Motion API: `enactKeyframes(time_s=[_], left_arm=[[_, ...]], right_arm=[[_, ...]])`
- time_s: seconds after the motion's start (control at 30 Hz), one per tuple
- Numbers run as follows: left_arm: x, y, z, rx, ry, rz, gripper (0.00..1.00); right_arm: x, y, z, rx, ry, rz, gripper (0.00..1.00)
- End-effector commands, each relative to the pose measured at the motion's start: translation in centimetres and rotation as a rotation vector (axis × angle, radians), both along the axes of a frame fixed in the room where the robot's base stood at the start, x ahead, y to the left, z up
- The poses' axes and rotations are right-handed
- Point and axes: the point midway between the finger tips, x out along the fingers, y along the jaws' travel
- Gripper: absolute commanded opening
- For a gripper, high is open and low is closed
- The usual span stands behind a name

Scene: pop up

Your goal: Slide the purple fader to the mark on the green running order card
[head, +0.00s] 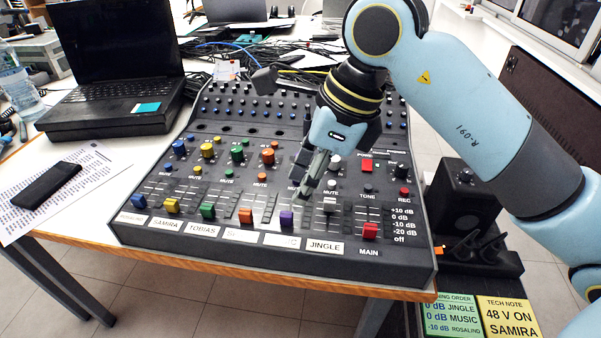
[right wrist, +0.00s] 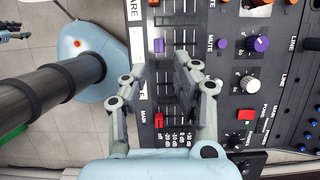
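The purple fader (head: 286,220) sits at the near end of its slot on the mixing desk; it also shows in the right wrist view (right wrist: 159,45). The label below it is unreadable. The green running order card (head: 450,315), partly cut off by the frame, reads 0 dB JINGLE, 0 dB MUSIC, -10 dB ROSALIND. My right gripper (head: 310,185) hangs over the desk, just up and right of the purple fader in the head view. In the right wrist view its fingers (right wrist: 158,82) are apart and hold nothing. My left gripper shows partly at that view's left edge, its state unclear.
The white fader (head: 329,206) and red MAIN fader (head: 370,231) are right of the purple one; the orange fader (head: 245,216) is left. Knobs stand behind the faders. A dB scale (head: 403,224) is printed at right. A yellow tech note (head: 510,316) adjoins the green card.

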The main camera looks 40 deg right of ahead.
Motion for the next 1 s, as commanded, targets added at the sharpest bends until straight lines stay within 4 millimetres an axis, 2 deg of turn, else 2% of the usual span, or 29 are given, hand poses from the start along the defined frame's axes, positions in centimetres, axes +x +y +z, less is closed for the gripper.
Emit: enactKeyframes(time_s=[0.5,0.53,0.77,1.0], left_arm=[[-2.1,0.0,-6.8,0.001,0.035,0.001,0.40],[-2.1,0.1,-6.7,0.001,0.035,0.001,0.40],[-1.9,0.0,-6.1,0.001,0.030,0.000,0.40],[-1.6,0.0,-6.1,0.001,0.027,0.000,0.40]], right_arm=[[1.9,1.8,-7.6,0.008,0.002,0.000,0.29],[1.9,1.8,-7.6,0.006,0.001,0.001,0.29],[1.8,1.8,-7.0,0.007,0.003,0.001,0.00],[1.9,1.6,-7.0,0.006,0.005,0.002,0.00]])
